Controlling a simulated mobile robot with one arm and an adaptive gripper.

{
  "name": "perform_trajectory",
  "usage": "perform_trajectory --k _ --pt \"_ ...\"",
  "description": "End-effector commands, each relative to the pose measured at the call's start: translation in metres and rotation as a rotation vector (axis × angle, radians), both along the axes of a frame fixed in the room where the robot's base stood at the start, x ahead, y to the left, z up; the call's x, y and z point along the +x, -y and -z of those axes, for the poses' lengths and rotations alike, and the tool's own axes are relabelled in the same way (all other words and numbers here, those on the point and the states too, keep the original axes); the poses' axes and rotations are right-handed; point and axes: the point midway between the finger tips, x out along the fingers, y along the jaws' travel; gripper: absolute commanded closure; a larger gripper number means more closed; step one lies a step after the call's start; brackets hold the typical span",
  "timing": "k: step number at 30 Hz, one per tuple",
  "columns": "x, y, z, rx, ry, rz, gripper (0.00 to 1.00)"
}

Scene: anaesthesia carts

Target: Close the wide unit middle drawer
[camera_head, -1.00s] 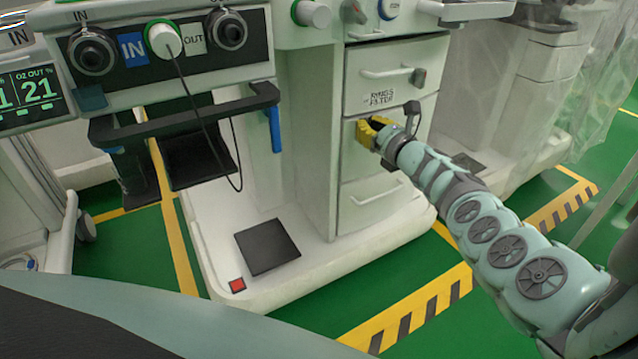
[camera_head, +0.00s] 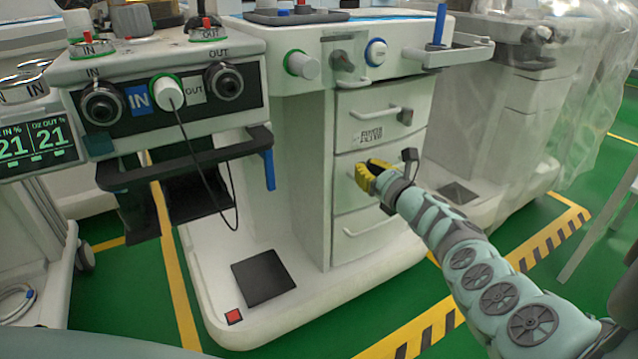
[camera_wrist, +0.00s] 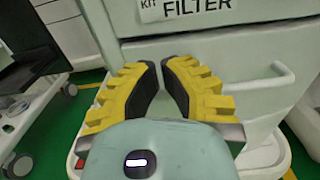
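The cart in front of me (camera_head: 300,150) has a stack of three drawers. The middle drawer (camera_head: 346,193) is a pale front below the labelled top drawer (camera_head: 362,100). Its front looks nearly in line with the others; I cannot tell whether a small gap remains. My gripper (camera_head: 366,173) is in front of the middle drawer, covering part of its handle. In the wrist view, my gripper (camera_wrist: 160,64) has its yellow fingers partly open with a narrow empty gap. The middle drawer's handle (camera_wrist: 262,84) is right of the fingers, and nothing is held. Contact with the front is unclear.
The bottom drawer (camera_head: 375,222) is below my gripper. A black shelf with a rail (camera_head: 200,155) and a hanging cable are on the left. A plastic-covered cart (camera_head: 500,110) stands on the right. Green floor with yellow striped markings (camera_head: 420,335) is free in front.

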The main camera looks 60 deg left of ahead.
Motion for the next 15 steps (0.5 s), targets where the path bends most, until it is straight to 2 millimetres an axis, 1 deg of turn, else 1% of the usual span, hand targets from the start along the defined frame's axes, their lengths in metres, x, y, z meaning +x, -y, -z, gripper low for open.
perform_trajectory --k 1,5,15 --pt "0.002 0.008 -0.007 0.0 -0.005 0.008 1.0" --pt "0.0 0.026 -0.007 0.0 -0.006 0.008 1.0" --pt "-0.004 0.08 -0.004 -0.004 -0.004 0.009 1.0"
